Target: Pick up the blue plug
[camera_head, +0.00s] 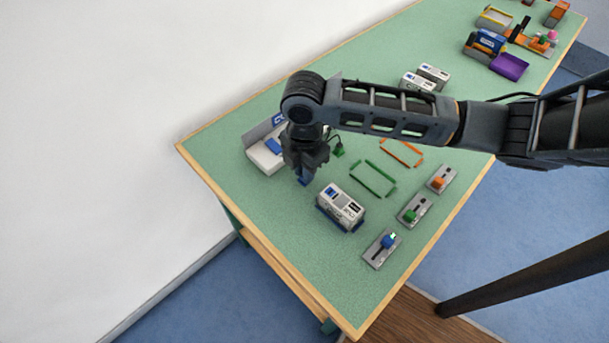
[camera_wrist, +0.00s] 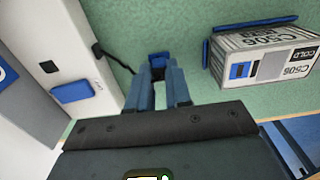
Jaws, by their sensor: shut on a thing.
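The blue plug (camera_head: 304,181) is a small dark blue piece low over the green table, under my gripper (camera_head: 304,172) in the head view. In the wrist view the plug (camera_wrist: 159,58) sits at the tips of my gripper's two blue-grey fingers (camera_wrist: 160,74), which are shut on it. Much of the plug is hidden by the fingers. I cannot tell whether it touches the table.
A white unit (camera_head: 261,157) with a blue pad stands left of my gripper. A white container marked CS06 (camera_wrist: 265,62) stands to the right. Green (camera_head: 373,178) and orange outlines and several slider blocks (camera_head: 382,250) lie further right. A black cable runs nearby.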

